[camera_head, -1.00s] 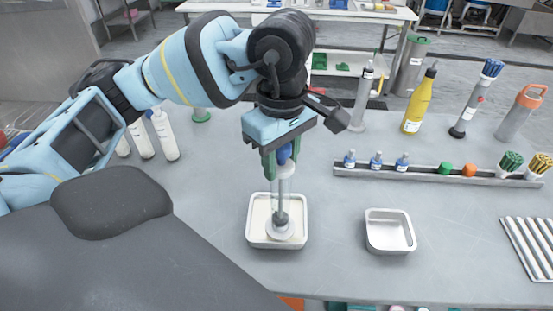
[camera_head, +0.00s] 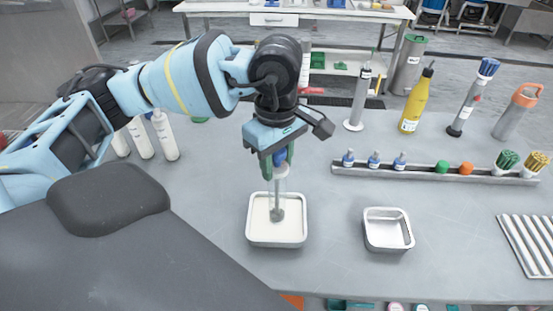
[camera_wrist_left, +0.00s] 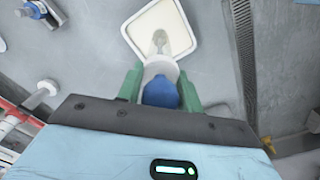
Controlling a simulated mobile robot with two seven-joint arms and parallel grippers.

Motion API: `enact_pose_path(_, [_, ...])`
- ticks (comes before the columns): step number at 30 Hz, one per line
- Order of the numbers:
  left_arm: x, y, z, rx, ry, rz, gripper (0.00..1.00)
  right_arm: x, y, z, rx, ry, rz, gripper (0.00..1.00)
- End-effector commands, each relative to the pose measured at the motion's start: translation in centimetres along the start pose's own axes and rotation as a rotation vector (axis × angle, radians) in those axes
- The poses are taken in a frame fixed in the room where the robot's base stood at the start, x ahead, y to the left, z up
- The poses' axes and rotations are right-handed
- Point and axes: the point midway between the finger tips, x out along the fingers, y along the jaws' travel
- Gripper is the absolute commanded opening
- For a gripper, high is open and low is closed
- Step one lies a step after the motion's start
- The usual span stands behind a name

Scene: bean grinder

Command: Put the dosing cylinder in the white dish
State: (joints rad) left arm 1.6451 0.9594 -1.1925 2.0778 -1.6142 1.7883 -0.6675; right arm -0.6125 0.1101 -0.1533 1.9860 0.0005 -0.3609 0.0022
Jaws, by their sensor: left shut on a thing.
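The dosing cylinder (camera_head: 279,189) is a clear upright tube with a blue top and a grey lower tip. My left gripper (camera_head: 278,158) is shut on its upper part with green fingers. The white dish (camera_head: 249,229) is a shallow square tray below it, and the cylinder's lower end appears over its inside. I cannot tell whether it touches the floor of the dish. In the left wrist view, the blue top (camera_wrist_left: 160,92) sits between the green fingers (camera_wrist_left: 160,90), with the dish (camera_wrist_left: 189,43) beyond. My right gripper is out of view.
An empty metal tray (camera_head: 388,246) stands to the right of the dish. A rack (camera_head: 435,173) with small bottles and stoppers is behind it. A grey cylinder (camera_head: 361,98), a yellow bottle (camera_head: 416,103) and white bottles (camera_head: 164,137) stand farther back. The table between the trays is clear.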

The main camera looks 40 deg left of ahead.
Motion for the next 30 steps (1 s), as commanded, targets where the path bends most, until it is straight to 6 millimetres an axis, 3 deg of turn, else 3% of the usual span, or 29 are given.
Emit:
enact_pose_path(5, [0.4,0.0,0.0,0.000,0.000,-0.001,0.00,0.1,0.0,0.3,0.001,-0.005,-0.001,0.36])
enact_pose_path(6, [0.5,0.0,0.0,0.000,0.000,-0.002,0.37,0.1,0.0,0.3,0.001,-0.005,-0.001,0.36])
enact_pose_path(11, [0.3,0.0,0.0,-0.001,0.000,0.000,0.57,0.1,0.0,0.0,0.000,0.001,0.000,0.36])
enact_pose_path(23, [-0.5,0.0,0.0,-0.001,0.000,0.003,0.57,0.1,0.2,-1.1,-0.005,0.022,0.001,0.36])
enact_pose_path(30, [-4.5,0.1,0.0,-0.001,0.000,0.005,0.57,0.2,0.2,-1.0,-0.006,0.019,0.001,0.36])
